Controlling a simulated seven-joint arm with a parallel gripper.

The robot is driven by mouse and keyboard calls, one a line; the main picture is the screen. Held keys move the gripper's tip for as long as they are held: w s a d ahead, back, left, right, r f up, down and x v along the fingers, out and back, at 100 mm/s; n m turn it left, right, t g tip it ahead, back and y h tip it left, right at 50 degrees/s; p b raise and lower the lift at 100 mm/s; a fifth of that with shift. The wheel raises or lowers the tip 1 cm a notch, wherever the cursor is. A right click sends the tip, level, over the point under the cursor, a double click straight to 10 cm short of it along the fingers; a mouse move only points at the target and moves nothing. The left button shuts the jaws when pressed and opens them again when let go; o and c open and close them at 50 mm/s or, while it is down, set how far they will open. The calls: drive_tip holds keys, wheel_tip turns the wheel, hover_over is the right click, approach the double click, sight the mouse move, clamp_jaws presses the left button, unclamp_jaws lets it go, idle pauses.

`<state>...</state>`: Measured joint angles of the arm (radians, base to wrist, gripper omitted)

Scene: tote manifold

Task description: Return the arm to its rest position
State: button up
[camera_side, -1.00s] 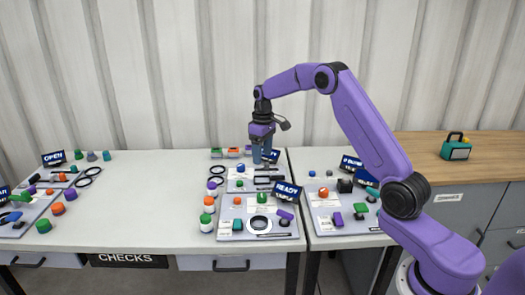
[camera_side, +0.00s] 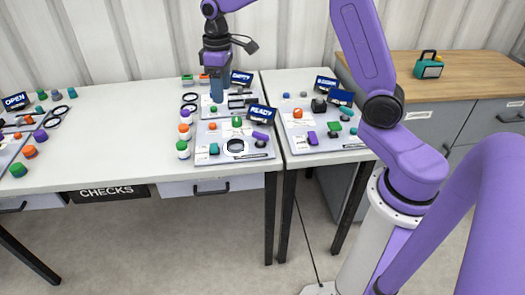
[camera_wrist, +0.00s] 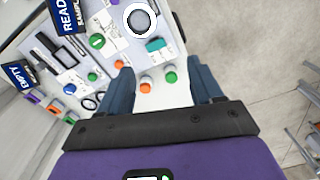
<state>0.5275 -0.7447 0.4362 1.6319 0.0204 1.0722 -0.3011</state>
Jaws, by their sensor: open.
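My gripper (camera_side: 217,92) is purple and black with blue-grey fingers. In the side view it hangs pointing down at the back of the white table, in front of the "EMPTY" sign (camera_side: 241,77). In the wrist view the two fingers (camera_wrist: 163,82) stand wide apart with nothing held between them. An orange-capped jar (camera_wrist: 145,86) and a green-capped jar (camera_wrist: 170,78) show in the gap, apparently below the fingers. The exact height of the fingertips above the board is hard to tell.
Another board stands right. The table's left-middle (camera_side: 110,140) is clear.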

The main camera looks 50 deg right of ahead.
drive_tip(key=s+a+r+n, duration=0.2)
drive_tip(key=s+a, duration=0.4)
drive_tip(key=s, duration=0.4)
drive_tip(key=s+d+f+n, duration=0.1)
drive_tip(key=s+n, duration=0.1)
drive_tip(key=s, duration=1)
drive_tip(key=s+d+f+n, duration=0.1)
drive_tip(key=s+n, duration=0.1)
drive_tip(key=s, duration=1)
drive_tip(key=shift+d+n, duration=0.4)
